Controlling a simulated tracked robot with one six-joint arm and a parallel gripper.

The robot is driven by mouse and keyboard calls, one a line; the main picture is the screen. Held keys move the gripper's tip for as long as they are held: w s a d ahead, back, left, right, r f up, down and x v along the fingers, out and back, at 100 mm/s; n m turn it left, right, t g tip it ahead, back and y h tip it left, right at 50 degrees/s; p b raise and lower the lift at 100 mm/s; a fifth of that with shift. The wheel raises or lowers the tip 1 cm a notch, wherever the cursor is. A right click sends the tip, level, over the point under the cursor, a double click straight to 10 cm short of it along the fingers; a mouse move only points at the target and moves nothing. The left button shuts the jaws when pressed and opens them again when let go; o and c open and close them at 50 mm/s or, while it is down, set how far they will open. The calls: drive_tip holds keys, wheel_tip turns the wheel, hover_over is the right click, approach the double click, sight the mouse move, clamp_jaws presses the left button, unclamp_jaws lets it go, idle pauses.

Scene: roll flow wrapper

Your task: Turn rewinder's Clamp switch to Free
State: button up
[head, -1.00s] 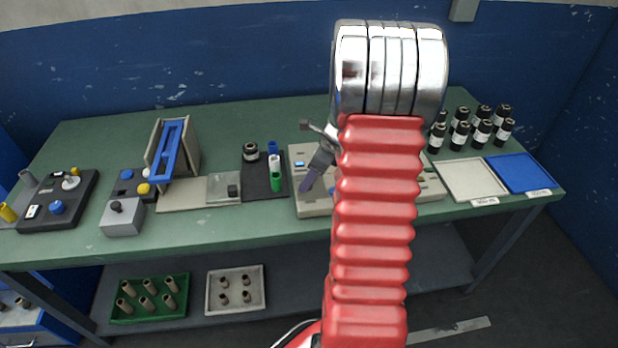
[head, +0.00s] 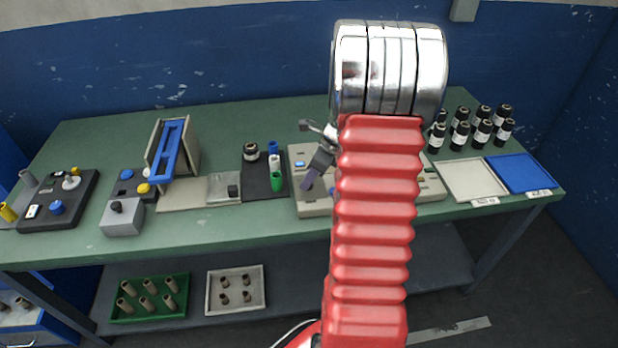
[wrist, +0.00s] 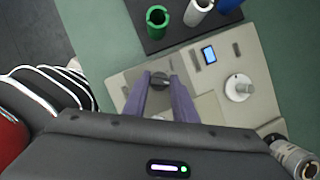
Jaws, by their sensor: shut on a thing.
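The beige rewinder console (head: 312,208) stands on the green bench, partly hidden behind my red arm in the head view. In the wrist view its beige panel (wrist: 207,85) carries a small blue-lit display (wrist: 209,54) and a pale round hub (wrist: 239,88). A dark switch knob (wrist: 159,78) sits near the panel's edge. My gripper (wrist: 160,84) has its purple fingers shut on this knob, one on each side. In the head view my gripper (head: 307,184) reaches down to the console's left part. The knob's labels and exact setting cannot be read.
A dark holder with green (head: 277,181), white and blue cylinders stands just left of the console. A grey tray (head: 470,181) and a blue tray (head: 520,174) lie to the right, with several dark bottles (head: 482,132) behind. Bare bench lies in front.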

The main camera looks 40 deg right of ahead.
drive_tip(key=shift+d+n, duration=0.15)
drive_tip(key=shift+n, duration=0.25)
drive_tip(key=n, duration=0.1)
drive_tip(key=n+g+y, duration=0.1)
drive_tip(key=n, duration=0.3)
drive_tip(key=shift+w+d+y, duration=0.2)
drive_tip(key=shift+w+y, duration=0.05)
drive_tip(key=shift+y, duration=0.15)
drive_tip(key=n+g, duration=0.1)
drive_tip(key=n, duration=0.2)
drive_tip(key=n+g, duration=0.1)
drive_tip(key=n, duration=0.2)
drive_tip(key=shift+w+d+g+y, duration=0.1)
drive_tip(key=shift+w+g+y, duration=0.1)
drive_tip(key=shift+g+y, duration=0.15)
drive_tip(key=shift+r, duration=0.1)
drive_tip(key=o, duration=1)
drive_tip(key=shift+o, duration=0.2)
drive_tip(key=v, duration=1.3)
drive_tip(key=shift+d+r, duration=0.15)
drive_tip(key=shift+r, duration=0.05)
drive_tip(key=shift+n, duration=0.3)
